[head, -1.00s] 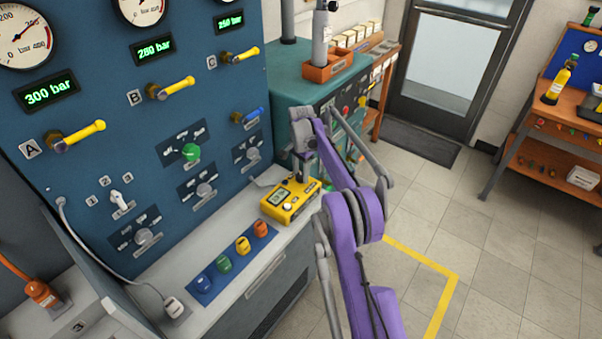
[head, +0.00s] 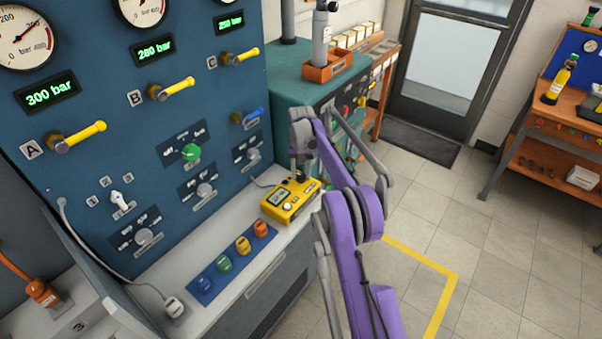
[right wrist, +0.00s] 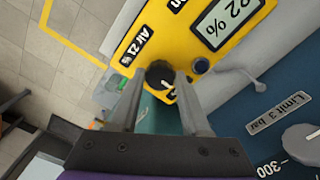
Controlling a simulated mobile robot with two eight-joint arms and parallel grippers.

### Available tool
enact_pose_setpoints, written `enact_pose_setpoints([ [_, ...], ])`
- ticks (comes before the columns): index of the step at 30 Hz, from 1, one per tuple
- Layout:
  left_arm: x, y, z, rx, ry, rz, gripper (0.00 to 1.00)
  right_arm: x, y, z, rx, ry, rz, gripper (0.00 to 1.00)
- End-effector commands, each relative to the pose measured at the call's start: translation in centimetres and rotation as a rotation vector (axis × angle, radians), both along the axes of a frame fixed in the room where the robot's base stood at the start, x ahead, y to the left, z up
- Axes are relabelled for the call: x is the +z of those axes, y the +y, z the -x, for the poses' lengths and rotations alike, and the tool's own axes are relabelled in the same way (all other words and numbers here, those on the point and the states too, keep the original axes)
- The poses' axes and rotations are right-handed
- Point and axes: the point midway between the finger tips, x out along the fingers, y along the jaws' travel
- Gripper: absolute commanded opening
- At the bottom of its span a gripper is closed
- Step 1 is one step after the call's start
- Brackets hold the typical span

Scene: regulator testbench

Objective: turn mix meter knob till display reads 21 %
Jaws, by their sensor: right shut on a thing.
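The yellow mix meter (head: 273,210) lies on the bench ledge at the foot of the blue panel. In the right wrist view its display (right wrist: 224,23) is upside-tilted and partly cut off by the frame; it shows a number ending in 2 %. The meter's black knob (right wrist: 160,75) has a pale pointer line and stands near a printed "Air 21 %" label. My right gripper (right wrist: 161,82) is shut on the knob, with one finger on either side. In the head view the gripper (head: 299,178) comes down on the meter's far side. My left gripper is not in view.
Colored knobs sit on a blue plate (head: 203,289) left of the meter. The panel (head: 105,170) behind carries gauges, yellow lever handles and more knobs. A teal cabinet (head: 290,88) stands close behind my right arm. Open floor lies to the right.

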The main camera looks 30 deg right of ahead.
Motion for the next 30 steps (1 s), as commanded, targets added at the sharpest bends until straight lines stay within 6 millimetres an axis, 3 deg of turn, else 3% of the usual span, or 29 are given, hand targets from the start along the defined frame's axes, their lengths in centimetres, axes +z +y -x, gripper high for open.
enact_pose_setpoints([
  [18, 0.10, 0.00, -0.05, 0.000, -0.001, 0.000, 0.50, 0.05, -0.03, -0.01, 0.559, -0.001, 0.000, 0.00],
  [30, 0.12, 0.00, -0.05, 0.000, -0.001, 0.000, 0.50, 0.05, -0.04, -0.02, 0.763, -0.001, 0.000, 0.00],
])
